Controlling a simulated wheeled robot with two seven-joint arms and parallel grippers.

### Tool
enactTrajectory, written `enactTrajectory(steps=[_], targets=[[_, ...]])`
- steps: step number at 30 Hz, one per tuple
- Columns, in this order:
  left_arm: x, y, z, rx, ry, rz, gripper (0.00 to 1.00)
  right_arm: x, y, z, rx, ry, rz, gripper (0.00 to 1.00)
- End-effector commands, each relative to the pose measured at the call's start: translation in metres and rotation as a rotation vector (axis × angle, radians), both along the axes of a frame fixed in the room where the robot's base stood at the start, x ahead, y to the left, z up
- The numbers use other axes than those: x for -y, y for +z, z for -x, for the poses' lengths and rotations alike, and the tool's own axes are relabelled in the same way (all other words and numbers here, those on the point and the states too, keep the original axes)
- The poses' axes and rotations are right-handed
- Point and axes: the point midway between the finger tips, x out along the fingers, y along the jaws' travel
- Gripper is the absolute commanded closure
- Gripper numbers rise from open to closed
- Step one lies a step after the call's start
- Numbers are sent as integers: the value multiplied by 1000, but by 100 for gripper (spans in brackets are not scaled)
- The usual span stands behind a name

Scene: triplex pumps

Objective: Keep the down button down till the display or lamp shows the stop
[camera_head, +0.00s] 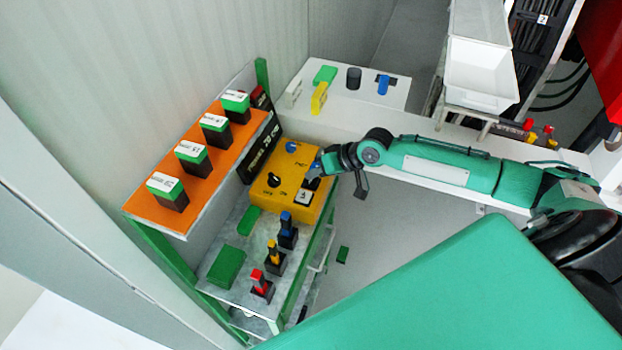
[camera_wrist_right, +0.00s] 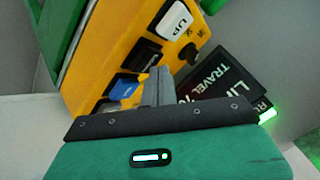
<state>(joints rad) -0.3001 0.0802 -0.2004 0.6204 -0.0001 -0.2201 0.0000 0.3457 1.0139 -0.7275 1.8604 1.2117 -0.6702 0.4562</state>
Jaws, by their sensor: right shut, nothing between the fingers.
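The yellow control box (camera_head: 290,165) sits on the grey bench at the wall and fills the upper left of the right wrist view (camera_wrist_right: 88,60). It carries a white UP button (camera_wrist_right: 174,19), a black button (camera_wrist_right: 143,51) beside it, and a blue button (camera_wrist_right: 123,87). I cannot read which is the down button. My right gripper (camera_head: 315,171) is shut and empty at the box's right side; its fingers (camera_wrist_right: 158,82) overlap the button row. I cannot tell whether they touch a button. The black display (camera_wrist_right: 225,80) reads "LIFT TRAVEL 70", partly cut off. My left gripper is out of view.
An orange shelf (camera_head: 150,208) with several green-topped black blocks stands left of the box. Red, yellow and blue connectors (camera_head: 273,258) stand on the bench in front. A white table (camera_head: 340,92) with small parts is behind. A green light (camera_wrist_right: 268,115) glows near the display.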

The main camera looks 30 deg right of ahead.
Motion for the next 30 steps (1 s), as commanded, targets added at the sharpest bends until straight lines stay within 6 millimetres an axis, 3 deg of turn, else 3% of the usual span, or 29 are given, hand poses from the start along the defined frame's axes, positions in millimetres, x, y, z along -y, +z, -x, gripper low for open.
enactTrajectory(steps=[30], targets=[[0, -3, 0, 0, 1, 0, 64, 0, -10, 1, -1, 0, 0, 100]])
